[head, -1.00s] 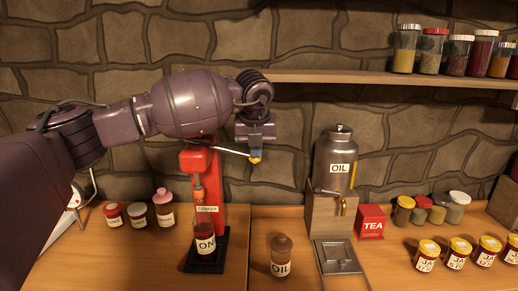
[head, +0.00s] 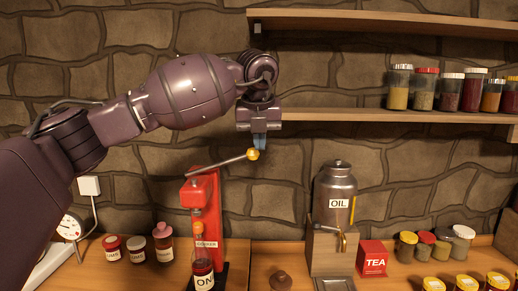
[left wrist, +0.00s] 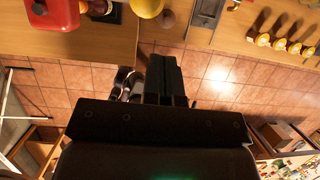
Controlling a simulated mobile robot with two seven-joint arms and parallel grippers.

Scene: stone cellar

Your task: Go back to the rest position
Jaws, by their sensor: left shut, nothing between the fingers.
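My left gripper (head: 260,142) hangs fingers down just above the yellow ball end of the lever (head: 227,163) on the red corker (head: 203,192). Its fingers are closed together and empty; they also show in the left wrist view (left wrist: 166,82). Whether they touch the ball (head: 253,154) cannot be told. The lever slants up to the right. A dark red bottle (head: 203,273) stands upright in the corker, its lower end cut off by the picture edge. My right gripper is in neither view.
An oil urn (head: 337,190) on a wooden stand, a red tea box (head: 373,260) and several jars fill the right of the counter. Lidded jars (head: 112,248) stand left. A wall shelf (head: 400,117) with jars juts out at right. A gauge (head: 70,226) is at far left.

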